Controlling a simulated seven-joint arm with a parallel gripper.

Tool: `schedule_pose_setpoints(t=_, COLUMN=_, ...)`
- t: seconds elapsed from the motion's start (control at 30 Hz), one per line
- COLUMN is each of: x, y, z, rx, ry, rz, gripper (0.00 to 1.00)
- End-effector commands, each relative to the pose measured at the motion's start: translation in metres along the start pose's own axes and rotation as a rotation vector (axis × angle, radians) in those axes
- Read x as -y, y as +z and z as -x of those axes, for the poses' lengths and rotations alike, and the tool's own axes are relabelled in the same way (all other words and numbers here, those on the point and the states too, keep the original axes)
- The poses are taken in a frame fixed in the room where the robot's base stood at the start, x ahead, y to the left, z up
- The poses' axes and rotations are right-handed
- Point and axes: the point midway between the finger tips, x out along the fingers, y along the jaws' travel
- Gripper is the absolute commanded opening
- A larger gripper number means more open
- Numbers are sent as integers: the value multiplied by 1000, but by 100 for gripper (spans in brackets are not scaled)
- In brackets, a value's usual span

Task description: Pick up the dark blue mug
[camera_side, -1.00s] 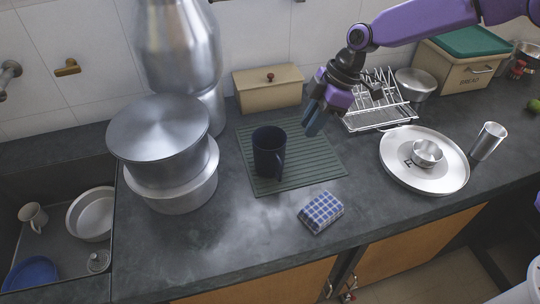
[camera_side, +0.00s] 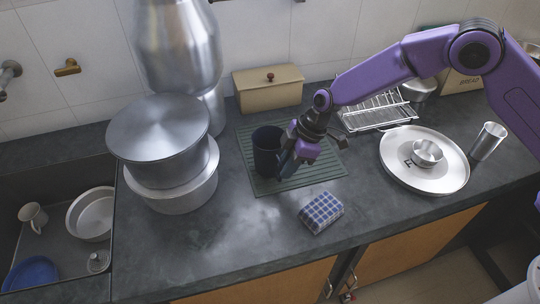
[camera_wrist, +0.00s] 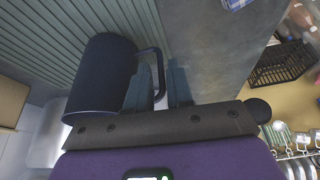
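The dark blue mug (camera_side: 265,150) stands upright on the green ribbed mat (camera_side: 325,173). In the side view my gripper (camera_side: 284,166) is at the mug's right, low over the mat, and covers the handle side. In the wrist view the mug (camera_wrist: 100,75) is left of my fingers, with its handle towards them. My gripper (camera_wrist: 162,82) is open in that view, one finger on each side of the handle's outer bar. I cannot tell whether either finger touches the handle.
A blue checked cloth block (camera_side: 321,212) lies in front of the mat. Stacked steel pots (camera_side: 160,140) stand to the left. A wire rack (camera_side: 378,112) and a round tray (camera_side: 450,181) with a small bowl are to the right. A beige box (camera_side: 268,92) stands behind.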

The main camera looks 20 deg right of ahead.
Motion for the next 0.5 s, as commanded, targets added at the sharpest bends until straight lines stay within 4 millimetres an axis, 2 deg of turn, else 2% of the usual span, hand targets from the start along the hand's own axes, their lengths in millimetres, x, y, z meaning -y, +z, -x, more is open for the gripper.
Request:
schedule_pose_setpoints(t=0.03, x=1, y=2, z=-9, rx=2, ry=-2, rz=-1, gripper=21)
schedule_pose_setpoints(t=0.2, x=1, y=1, z=-26, rx=1, ry=0, rz=-1, gripper=21)
schedule_pose_setpoints(t=0.5, x=1, y=1, z=-30, rx=0, ry=1, rz=-1, gripper=21)
